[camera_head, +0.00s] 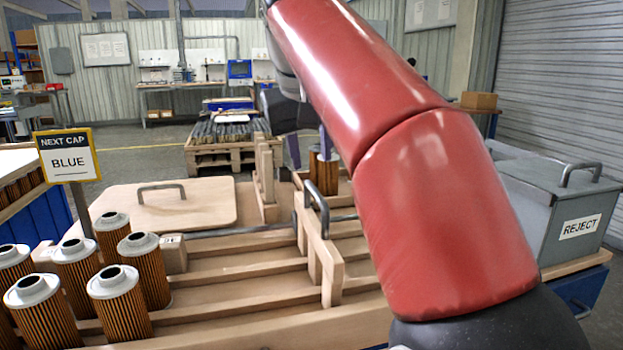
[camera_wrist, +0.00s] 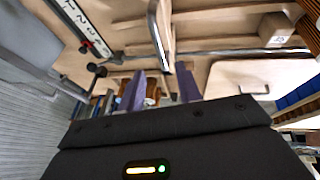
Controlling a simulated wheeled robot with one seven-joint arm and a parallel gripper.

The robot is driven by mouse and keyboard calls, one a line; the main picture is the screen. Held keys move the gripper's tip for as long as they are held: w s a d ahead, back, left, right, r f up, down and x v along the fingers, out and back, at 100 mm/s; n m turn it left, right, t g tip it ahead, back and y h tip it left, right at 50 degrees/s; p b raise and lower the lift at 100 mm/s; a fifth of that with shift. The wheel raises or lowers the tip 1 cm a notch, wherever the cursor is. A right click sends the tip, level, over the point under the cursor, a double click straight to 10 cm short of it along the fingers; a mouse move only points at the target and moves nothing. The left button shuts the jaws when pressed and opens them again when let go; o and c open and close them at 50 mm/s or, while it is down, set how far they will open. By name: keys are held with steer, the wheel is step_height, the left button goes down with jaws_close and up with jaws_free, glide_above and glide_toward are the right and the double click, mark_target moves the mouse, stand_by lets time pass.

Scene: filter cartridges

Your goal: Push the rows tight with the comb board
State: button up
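Several filter cartridges (camera_head: 119,300) with grey caps and brown pleated sides stand at the left end of the wooden rows (camera_head: 230,290). An upright wooden board with a metal handle, apparently the comb board (camera_head: 330,272), stands across the rows; its handle also shows in the wrist view (camera_wrist: 158,32). My gripper (camera_head: 309,147) is beyond the board, partly hidden by my red arm. In the wrist view its purple fingers (camera_wrist: 160,88) are spread apart. Brown cartridges (camera_head: 323,178) stand near the fingers; I cannot tell whether they touch.
A flat wooden panel with a handle (camera_head: 205,205) lies at the left, near a small box (camera_head: 173,254). A NEXT CAP sign reads BLUE (camera_head: 68,157). A grey REJECT bin (camera_head: 530,205) stands at the right. Wooden uprights (camera_head: 264,180) rise at the back. My arm hides the right rows.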

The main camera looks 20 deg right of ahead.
mark_target(315, 191)
steer(key=b+x, duration=0.2)
steer(key=x, duration=0.5)
steer(key=shift+f, duration=0.15)
jaws_close()
